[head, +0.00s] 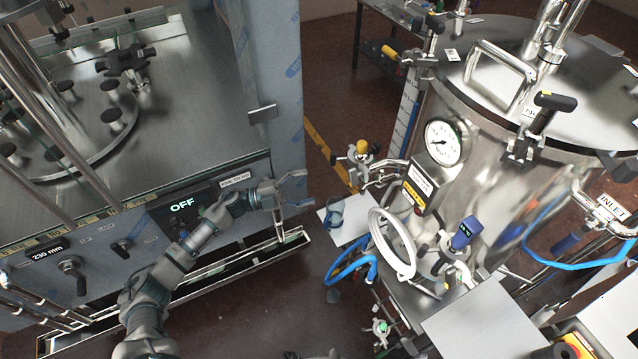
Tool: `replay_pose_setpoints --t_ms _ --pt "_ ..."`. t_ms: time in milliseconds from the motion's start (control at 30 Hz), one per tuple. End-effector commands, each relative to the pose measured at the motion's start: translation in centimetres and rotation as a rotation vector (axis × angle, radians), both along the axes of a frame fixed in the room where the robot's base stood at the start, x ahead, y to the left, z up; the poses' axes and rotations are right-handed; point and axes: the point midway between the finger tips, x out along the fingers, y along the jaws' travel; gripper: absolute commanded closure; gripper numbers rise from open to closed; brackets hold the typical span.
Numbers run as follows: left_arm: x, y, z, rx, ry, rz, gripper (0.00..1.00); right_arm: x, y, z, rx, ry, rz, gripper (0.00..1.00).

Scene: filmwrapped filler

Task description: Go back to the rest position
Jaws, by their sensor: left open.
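My left arm reaches up from the lower left across the front of the filling machine (130,190). Its gripper (300,189) is open and empty, with its two fingers spread and pointing right. It is in front of the machine's lower right corner, just right of the display (183,205) that reads OFF. I cannot tell whether it touches the machine. My right gripper cannot be made out. A small dark shape shows at the bottom edge, too cut off to identify.
A steel tank (500,180) with a round gauge (447,142) stands at right. White (405,245) and blue (345,265) hoses hang before it. A steel plate (480,325) lies lower right. A steel ledge (225,272) runs along the machine. Dark floor (270,320) is open between.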

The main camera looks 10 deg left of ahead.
Motion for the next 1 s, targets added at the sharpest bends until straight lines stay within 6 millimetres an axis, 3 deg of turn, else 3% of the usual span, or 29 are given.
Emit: replay_pose_setpoints --t_ms 533,667,767,867,900,1000 --pt "-0.1 0.2 0.0 -0.001 0.0 0.0 0.21 0.0 0.0 0.0 0.0 0.001 0.0 0.6" --pt "0.8 0.6 -1.7 -0.024 0.042 0.053 0.21 0.1 0.1 0.0 0.001 0.001 0.0 0.6" --pt "2.8 2.0 -6.0 -0.071 0.148 0.189 0.21 0.1 0.1 0.0 0.001 0.0 -0.001 0.6" --pt "4.4 4.4 -13.1 -0.113 0.307 0.38 0.21 0.1 0.1 0.0 0.001 0.0 -0.001 0.6" --pt "4.5 5.5 -16.4 -0.124 0.379 0.46 0.21 0.1 0.1 0.0 0.001 0.0 -0.001 0.6" --pt "3.5 8.0 -24.4 -0.13 0.549 0.638 0.21 0.1 0.1 0.0 0.001 0.0 -0.001 0.6"
